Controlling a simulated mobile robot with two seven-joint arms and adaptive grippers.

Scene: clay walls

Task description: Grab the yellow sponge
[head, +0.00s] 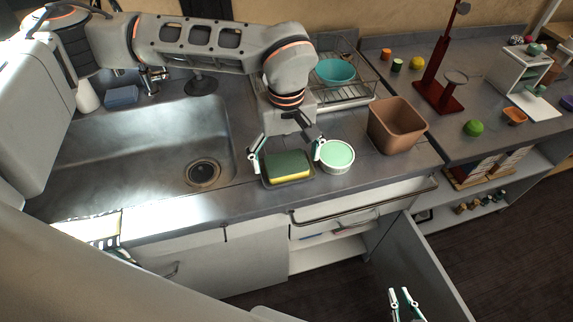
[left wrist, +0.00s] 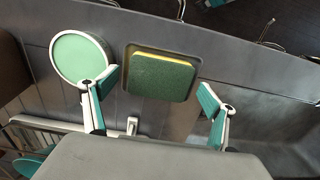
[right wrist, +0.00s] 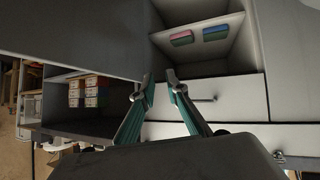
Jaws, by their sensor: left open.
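The yellow sponge (head: 290,178) has a green top and lies in a dark shallow tray at the front edge of the counter, right of the sink. It also shows in the left wrist view (left wrist: 160,80). My left gripper (head: 287,156) is open above it, with one finger on each side of the sponge; whether they touch it I cannot tell. In the left wrist view the left gripper (left wrist: 146,92) has clear gaps beside the sponge. My right gripper (head: 401,294) is low in front of the cabinets, empty, its fingertips a small gap apart (right wrist: 160,90).
A round white dish with a mint-green top (head: 338,156) stands close beside the left gripper's right finger. A brown bin (head: 396,126) is further right. The sink (head: 150,150) lies left. A dish rack with a teal bowl (head: 335,72) stands behind. An open cabinet door (head: 418,265) is below.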

